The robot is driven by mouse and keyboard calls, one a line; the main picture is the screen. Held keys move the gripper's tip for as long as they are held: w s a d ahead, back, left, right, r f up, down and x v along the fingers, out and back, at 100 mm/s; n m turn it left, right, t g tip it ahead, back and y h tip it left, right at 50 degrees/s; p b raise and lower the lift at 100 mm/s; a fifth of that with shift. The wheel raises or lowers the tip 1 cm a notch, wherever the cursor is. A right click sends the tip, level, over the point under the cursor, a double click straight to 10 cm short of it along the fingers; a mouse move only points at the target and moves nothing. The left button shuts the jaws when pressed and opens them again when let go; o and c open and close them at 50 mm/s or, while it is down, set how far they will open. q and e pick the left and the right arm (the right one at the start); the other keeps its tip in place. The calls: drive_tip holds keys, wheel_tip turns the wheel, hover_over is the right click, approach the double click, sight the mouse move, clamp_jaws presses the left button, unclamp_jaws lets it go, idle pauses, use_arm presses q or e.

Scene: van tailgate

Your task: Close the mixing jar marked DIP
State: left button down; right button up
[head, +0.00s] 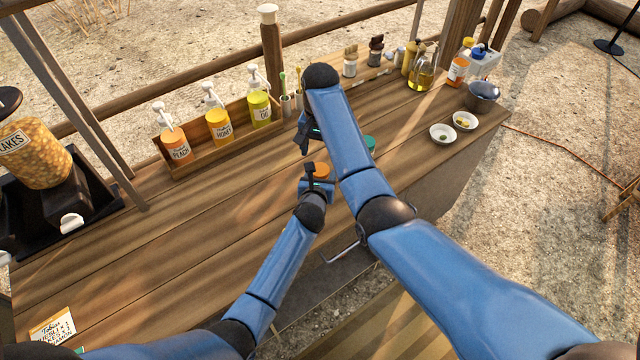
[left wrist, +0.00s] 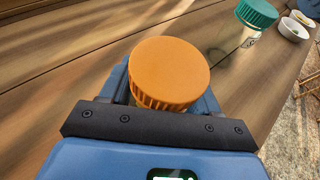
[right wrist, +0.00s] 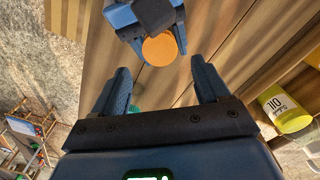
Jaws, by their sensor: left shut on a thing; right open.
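A jar with a ribbed orange lid (left wrist: 169,72) stands between the jaws of my left gripper (head: 316,184), which is shut on it. The lid sits on top; I cannot tell how tight it is. The jar body is mostly hidden by the jaws, and no DIP mark is readable. The orange lid also shows in the right wrist view (right wrist: 160,49). My right gripper (right wrist: 160,76) is open and empty, with the orange lid ahead, between its fingers in the picture but apart from them. A second jar with a green lid (left wrist: 256,14) stands farther along the table.
A wooden rack (head: 212,143) with several pump bottles stands at the back. Two small white bowls (head: 442,133) and a dark pot (head: 482,95) are at the right end. A flakes dispenser (head: 35,155) stands at far left. The wooden table (head: 180,240) is clear at centre left.

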sight(320, 169)
drive_tip(key=shift+r+n, duration=0.8)
drive_tip(key=shift+r, duration=0.1)
drive_tip(key=shift+f, duration=4.05)
drive_tip(key=c, duration=1.1)
drive_tip(key=shift+m, duration=1.6)
drive_tip(key=o, duration=1.2)
